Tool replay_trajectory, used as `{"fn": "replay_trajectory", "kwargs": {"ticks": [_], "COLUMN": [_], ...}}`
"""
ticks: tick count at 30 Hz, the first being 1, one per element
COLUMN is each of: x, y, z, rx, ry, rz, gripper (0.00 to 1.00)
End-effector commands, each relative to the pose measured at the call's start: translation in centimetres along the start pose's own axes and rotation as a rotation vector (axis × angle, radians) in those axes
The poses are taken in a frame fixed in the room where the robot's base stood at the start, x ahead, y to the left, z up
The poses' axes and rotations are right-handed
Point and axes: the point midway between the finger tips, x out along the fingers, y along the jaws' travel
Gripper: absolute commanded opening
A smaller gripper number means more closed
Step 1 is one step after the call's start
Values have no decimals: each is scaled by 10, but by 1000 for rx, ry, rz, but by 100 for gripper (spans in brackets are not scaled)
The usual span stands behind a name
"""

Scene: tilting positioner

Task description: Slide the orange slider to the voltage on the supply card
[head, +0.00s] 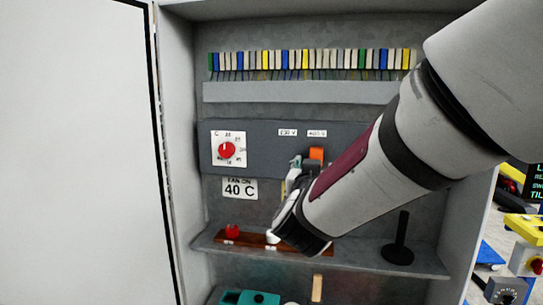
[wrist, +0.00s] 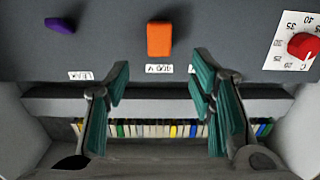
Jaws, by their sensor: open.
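The orange slider (head: 316,154) sits on the dark grey panel, directly below the 400 V label (head: 317,133). The wrist view is upside down and shows the slider (wrist: 159,39) in line with that same label (wrist: 159,69). The 230 V label (head: 287,132) is to its left in the head view; a finger mostly covers it in the wrist view. My gripper (head: 294,172) is open and empty in front of the panel. In the wrist view the slider is beyond the gap between its teal-padded fingers (wrist: 160,78), apart from both. I cannot make out a supply card.
A red dial (head: 227,150) and a FAN ON 40 C card (head: 240,188) are at left. A purple knob (wrist: 60,25) and an unreadable label (wrist: 80,75) lie beyond the slider, hidden by my arm in the head view. A shelf (head: 360,258) bears a black post (head: 402,238).

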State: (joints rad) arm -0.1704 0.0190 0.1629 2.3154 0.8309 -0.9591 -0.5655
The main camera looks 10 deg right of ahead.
Motion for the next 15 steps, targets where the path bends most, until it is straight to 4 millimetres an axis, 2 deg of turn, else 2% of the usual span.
{"fn": "replay_trajectory", "kwargs": {"ticks": [1, 9, 15], "x": [11, 64, 92], "y": [0, 0, 0], "z": [1, 0, 0], "rx": [0, 1, 1], "ry": [-1, -1, -1], "rz": [2, 1, 0], "gripper": [50, 50, 50]}}
